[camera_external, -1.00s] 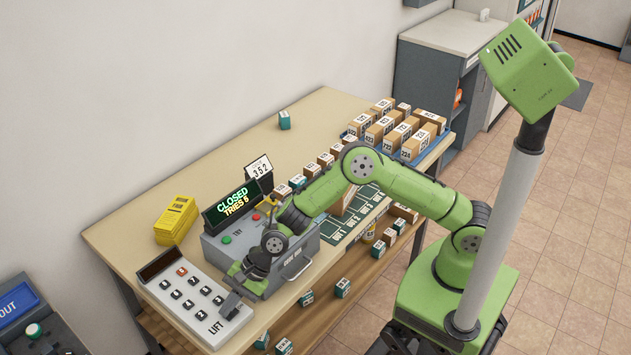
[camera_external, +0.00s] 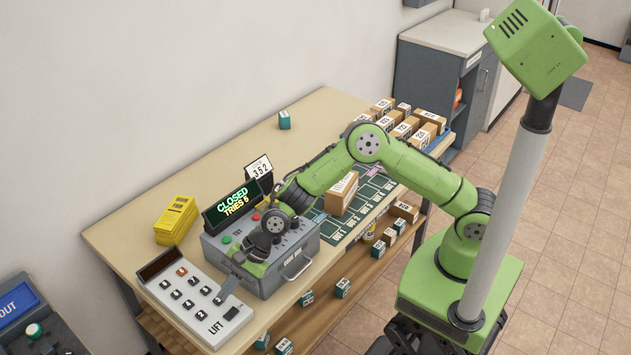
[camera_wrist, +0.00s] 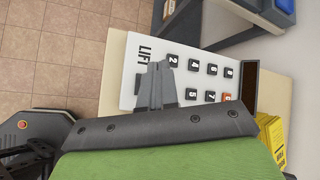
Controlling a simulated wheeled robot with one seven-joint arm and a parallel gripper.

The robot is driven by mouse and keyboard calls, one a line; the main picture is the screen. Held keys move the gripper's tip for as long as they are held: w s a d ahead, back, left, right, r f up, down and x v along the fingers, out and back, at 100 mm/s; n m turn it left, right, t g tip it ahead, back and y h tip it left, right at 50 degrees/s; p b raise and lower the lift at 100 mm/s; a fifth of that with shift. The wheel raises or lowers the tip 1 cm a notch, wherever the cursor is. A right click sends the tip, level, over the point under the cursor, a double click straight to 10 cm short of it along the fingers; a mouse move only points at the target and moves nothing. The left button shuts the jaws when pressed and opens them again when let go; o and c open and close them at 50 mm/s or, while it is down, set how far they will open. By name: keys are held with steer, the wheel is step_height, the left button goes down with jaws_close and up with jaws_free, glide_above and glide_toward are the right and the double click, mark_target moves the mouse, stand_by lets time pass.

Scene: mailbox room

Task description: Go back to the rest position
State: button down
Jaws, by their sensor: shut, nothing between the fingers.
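My gripper (camera_external: 228,288) is shut and empty. It hangs over the lower right part of the white LIFT keypad (camera_external: 192,300), in front of the grey code box. In the wrist view, the shut fingers (camera_wrist: 157,84) cover part of the same keypad (camera_wrist: 196,57) near its LIFT lettering. I cannot tell the exact gap between the fingertips and the keypad. The grey code box (camera_external: 283,262) stands right behind my wrist, and its display (camera_external: 232,202) reads CLOSED, TRIES 6. My bent forearm passes above the box.
A yellow stack (camera_external: 175,220) lies left of the box. A card reading 352 (camera_external: 259,167) stands behind it. Several boxes fill the blue tray (camera_external: 446,143). The back left of the table (camera_external: 225,155) is clear.

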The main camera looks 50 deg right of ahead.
steer(key=shift+f, duration=0.1)
stand_by(0.3)
steer(key=s+d+r+n+t+h, duration=0.1)
steer(key=d+r+n+h, duration=0.15)
steer(key=d+r, duration=0.5)
steer(key=s+d+r+n+t+h, duration=0.1)
steer(key=d+r+n, duration=0.25)
steer(key=d, duration=0.65)
steer(key=s+d+r+n+t+h, duration=0.1)
steer(key=d+r+n+h, duration=0.1)
steer(key=d+r, duration=0.6)
steer(key=s+d+r+n+h, duration=0.1)
steer(key=s+d+n+h, duration=0.2)
steer(key=s+d, duration=1.5)
steer(key=shift+s+d+n, duration=0.4)
steer(key=shift+s+n, duration=0.7)
steer(key=shift+s, duration=0.05)
steer(key=shift+r, duration=0.1)
